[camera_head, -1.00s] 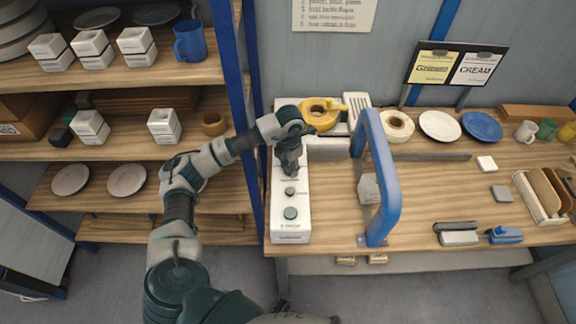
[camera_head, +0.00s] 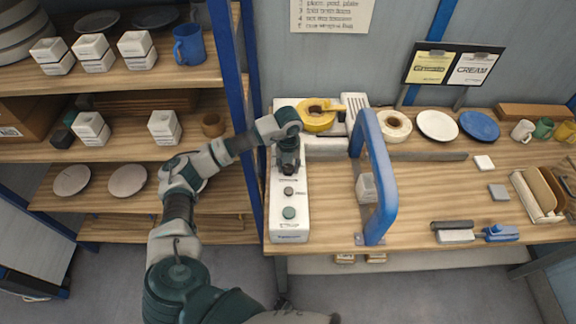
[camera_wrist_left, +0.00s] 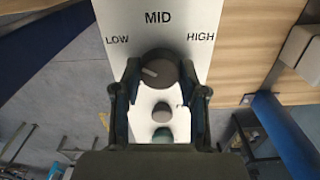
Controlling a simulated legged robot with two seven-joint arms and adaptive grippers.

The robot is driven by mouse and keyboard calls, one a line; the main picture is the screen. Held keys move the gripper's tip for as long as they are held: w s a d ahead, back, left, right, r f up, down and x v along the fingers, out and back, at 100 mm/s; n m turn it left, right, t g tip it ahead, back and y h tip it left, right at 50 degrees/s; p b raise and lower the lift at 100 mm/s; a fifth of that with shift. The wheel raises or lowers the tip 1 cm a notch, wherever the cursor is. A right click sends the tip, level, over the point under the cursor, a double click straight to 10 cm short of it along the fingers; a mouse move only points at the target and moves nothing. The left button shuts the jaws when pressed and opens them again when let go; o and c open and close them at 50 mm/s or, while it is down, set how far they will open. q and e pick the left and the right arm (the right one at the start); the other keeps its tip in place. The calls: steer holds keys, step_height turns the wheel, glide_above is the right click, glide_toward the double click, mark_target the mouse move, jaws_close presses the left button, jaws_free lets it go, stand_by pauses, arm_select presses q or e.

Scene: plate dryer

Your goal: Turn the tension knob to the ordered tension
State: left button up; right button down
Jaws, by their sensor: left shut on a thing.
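The tension knob (camera_wrist_left: 162,66) is a dark round knob on a white panel (camera_wrist_left: 119,15) marked LOW, MID and HIGH. Its pale mark sits on the knob's left side, roughly on the LOW side. My left gripper (camera_wrist_left: 160,76) has one finger on each side of the knob and is shut on it. In the head view my left gripper (camera_head: 288,165) reaches down onto the white control box (camera_head: 290,232) and hides the knob. A grey button and a green button (camera_head: 289,212) sit nearer the box's front. My right gripper is not in view.
Tape rolls (camera_head: 394,126) and plates (camera_head: 437,125) are behind. A card holder (camera_head: 456,65) and a wall sheet (camera_head: 331,14) stand at the back. Shelves are left.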

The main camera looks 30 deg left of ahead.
mark_target(288, 167)
arm_select(q)
steer(key=shift+w+a+r+n, duration=0.1)
steer(key=shift+w+n, duration=0.05)
steer(key=shift+n, duration=0.45)
steer(key=o, duration=1.1)
steer(key=shift+o, duration=0.2)
step_height(288, 167, up, 12)
steer(key=shift+f, duration=0.2)
